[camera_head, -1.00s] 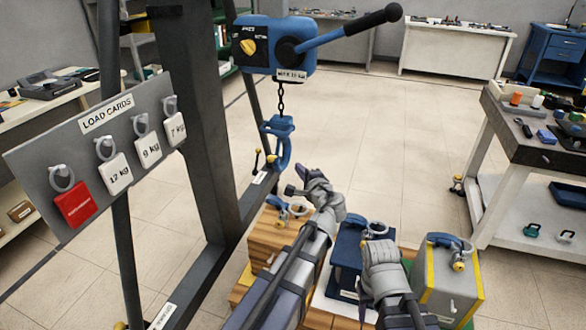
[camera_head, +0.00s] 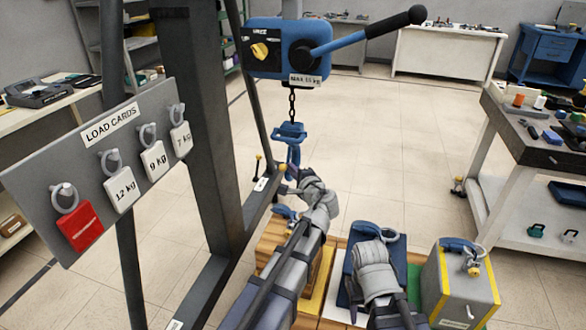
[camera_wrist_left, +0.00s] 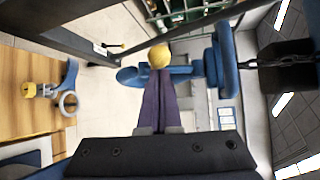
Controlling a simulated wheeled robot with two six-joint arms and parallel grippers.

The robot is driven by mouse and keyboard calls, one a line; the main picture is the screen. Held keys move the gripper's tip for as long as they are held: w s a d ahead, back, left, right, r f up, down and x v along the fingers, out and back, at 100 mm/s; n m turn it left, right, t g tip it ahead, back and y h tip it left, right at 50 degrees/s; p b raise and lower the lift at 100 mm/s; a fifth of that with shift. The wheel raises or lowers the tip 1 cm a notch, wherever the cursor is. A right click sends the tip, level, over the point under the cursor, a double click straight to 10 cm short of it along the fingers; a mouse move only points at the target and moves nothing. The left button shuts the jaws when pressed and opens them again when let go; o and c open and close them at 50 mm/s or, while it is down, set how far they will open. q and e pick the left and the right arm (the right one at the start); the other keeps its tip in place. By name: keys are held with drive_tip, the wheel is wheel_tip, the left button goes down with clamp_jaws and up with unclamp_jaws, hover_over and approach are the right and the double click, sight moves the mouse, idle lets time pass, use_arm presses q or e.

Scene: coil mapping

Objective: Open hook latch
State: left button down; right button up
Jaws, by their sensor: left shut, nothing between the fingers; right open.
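The blue hook (camera_head: 290,138) hangs on a chain below the blue hoist. In the left wrist view the hook (camera_wrist_left: 222,62) lies sideways, with a yellow knob (camera_wrist_left: 159,56) at its latch side. My left gripper (camera_head: 290,174) is at the lower part of the hook. Its purple fingers (camera_wrist_left: 160,85) are shut and empty, with their tips at the knob; I cannot tell whether they touch it. My right gripper (camera_head: 372,250) is open above a blue weight (camera_head: 347,268); its fingertips are hard to make out.
The hoist (camera_head: 285,48) has a long lever (camera_head: 368,34). A dark frame post (camera_head: 195,120) and the load card board (camera_head: 110,165) stand left. A grey weight (camera_head: 458,285) sits at the right of the wooden stand. A workbench (camera_head: 545,140) stands further right.

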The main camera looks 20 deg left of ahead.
sight(293, 141)
use_arm(q)
wheel_tip(293, 141, up, 9)
drive_tip(key=m+g+h+p, duration=0.1)
drive_tip(key=m+g+p, duration=0.3)
drive_tip(key=p, duration=1.7)
drive_tip(key=shift+m+g+h, duration=0.3)
drive_tip(key=shift+g, duration=2.3)
drive_tip(key=shift+w+r+p, duration=0.15)
drive_tip(key=shift+r+p, duration=0.1)
drive_tip(key=shift+p, duration=0.3)
drive_tip(key=shift+r, duration=0.1)
